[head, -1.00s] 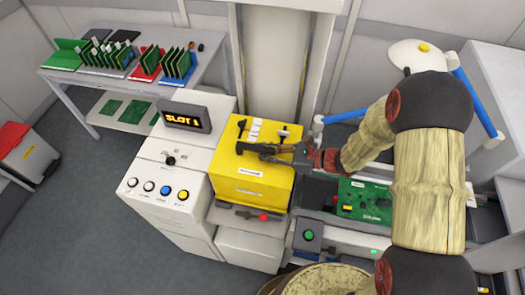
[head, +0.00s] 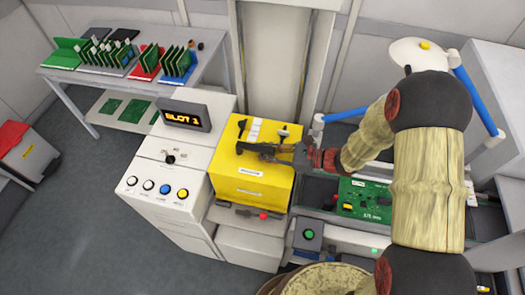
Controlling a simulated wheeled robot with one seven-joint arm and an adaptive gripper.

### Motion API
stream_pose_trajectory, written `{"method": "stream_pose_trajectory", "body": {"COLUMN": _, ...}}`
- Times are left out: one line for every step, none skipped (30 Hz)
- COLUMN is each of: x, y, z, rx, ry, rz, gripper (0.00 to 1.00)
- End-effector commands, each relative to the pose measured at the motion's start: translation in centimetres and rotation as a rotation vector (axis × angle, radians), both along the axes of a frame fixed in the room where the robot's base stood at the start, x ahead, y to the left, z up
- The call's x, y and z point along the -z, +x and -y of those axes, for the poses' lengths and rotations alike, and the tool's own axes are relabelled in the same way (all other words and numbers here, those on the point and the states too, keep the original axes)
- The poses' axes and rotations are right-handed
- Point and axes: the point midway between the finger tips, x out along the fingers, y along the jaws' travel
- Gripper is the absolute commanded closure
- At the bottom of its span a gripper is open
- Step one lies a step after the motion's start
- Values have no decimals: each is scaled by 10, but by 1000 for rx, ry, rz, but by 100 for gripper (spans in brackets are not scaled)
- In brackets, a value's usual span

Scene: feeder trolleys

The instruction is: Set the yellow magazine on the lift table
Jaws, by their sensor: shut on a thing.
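The yellow magazine (head: 252,185) is a box with white labels, standing upright at the lift between the white control cabinet and the conveyor. My gripper (head: 262,150) is at the top of the magazine, shut on its top part; the exact grip is small and partly hidden by the fingers. The lift table (head: 248,218) shows as a grey ledge under the magazine's front edge. The magazine appears to be on it or just over it; I cannot tell whether they touch.
A white control cabinet (head: 165,190) with coloured buttons and a "SLOT 1" display (head: 185,116) stands close on the left. A green circuit board (head: 366,200) lies on the conveyor at right. A side table (head: 200,75) with board racks is at the back left. A grey bin (head: 28,155) stands far left.

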Motion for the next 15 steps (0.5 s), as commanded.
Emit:
{"method": "stream_pose_trajectory", "body": {"x": -2, "y": 2, "z": 0, "rx": 0, "ry": 4, "rz": 6, "gripper": 100}}
{"method": "stream_pose_trajectory", "body": {"x": -2, "y": 2, "z": 0, "rx": 0, "ry": 4, "rz": 6, "gripper": 100}}
{"method": "stream_pose_trajectory", "body": {"x": -1, "y": 2, "z": 0, "rx": 0, "ry": 4, "rz": 6, "gripper": 100}}
{"method": "stream_pose_trajectory", "body": {"x": -1, "y": 2, "z": 0, "rx": 0, "ry": 4, "rz": 6, "gripper": 100}}
{"method": "stream_pose_trajectory", "body": {"x": 0, "y": 2, "z": 0, "rx": 0, "ry": 4, "rz": 6, "gripper": 100}}
{"method": "stream_pose_trajectory", "body": {"x": 0, "y": 2, "z": 0, "rx": 0, "ry": 4, "rz": 6, "gripper": 100}}
{"method": "stream_pose_trajectory", "body": {"x": 1, "y": 2, "z": 0, "rx": 0, "ry": 4, "rz": 6, "gripper": 100}}
{"method": "stream_pose_trajectory", "body": {"x": 1, "y": 2, "z": 0, "rx": 0, "ry": 4, "rz": 6, "gripper": 100}}
{"method": "stream_pose_trajectory", "body": {"x": 2, "y": 2, "z": 0, "rx": 0, "ry": 4, "rz": 6, "gripper": 100}}
{"method": "stream_pose_trajectory", "body": {"x": 2, "y": 2, "z": 0, "rx": 0, "ry": 4, "rz": 6, "gripper": 100}}
{"method": "stream_pose_trajectory", "body": {"x": 3, "y": 2, "z": 0, "rx": 0, "ry": 4, "rz": 6, "gripper": 100}}
{"method": "stream_pose_trajectory", "body": {"x": 3, "y": 2, "z": 0, "rx": 0, "ry": 4, "rz": 6, "gripper": 100}}
{"method": "stream_pose_trajectory", "body": {"x": 4, "y": 2, "z": 0, "rx": 0, "ry": 4, "rz": 6, "gripper": 100}}
{"method": "stream_pose_trajectory", "body": {"x": 4, "y": 2, "z": 0, "rx": 0, "ry": 4, "rz": 6, "gripper": 100}}
{"method": "stream_pose_trajectory", "body": {"x": 5, "y": 2, "z": 0, "rx": 0, "ry": 4, "rz": 6, "gripper": 100}}
